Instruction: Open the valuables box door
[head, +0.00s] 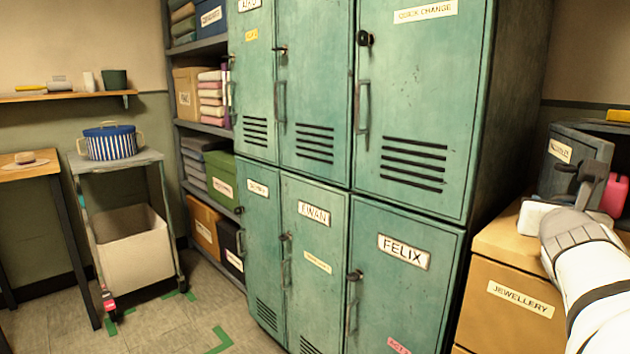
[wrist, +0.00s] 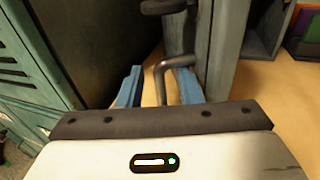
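The valuables box (head: 591,132) is a dark grey box on the tan cabinet at the right of the head view. Its labelled door (head: 572,160) stands partly swung out, and a pink thing shows beyond it. In the wrist view the door (wrist: 222,50) is seen nearly edge-on. A bent grey handle (wrist: 160,78) sits on it. My gripper (wrist: 158,87) has its two blue fingers apart, one on each side of the handle. I cannot tell whether they touch it. The fingertips are hard to make out in the head view.
Tall green lockers (head: 420,100) stand close to the left of the tan cabinet (head: 512,310), labelled jewellery. A grey cart (head: 117,162) with a blue striped pot (head: 110,145) is far left.

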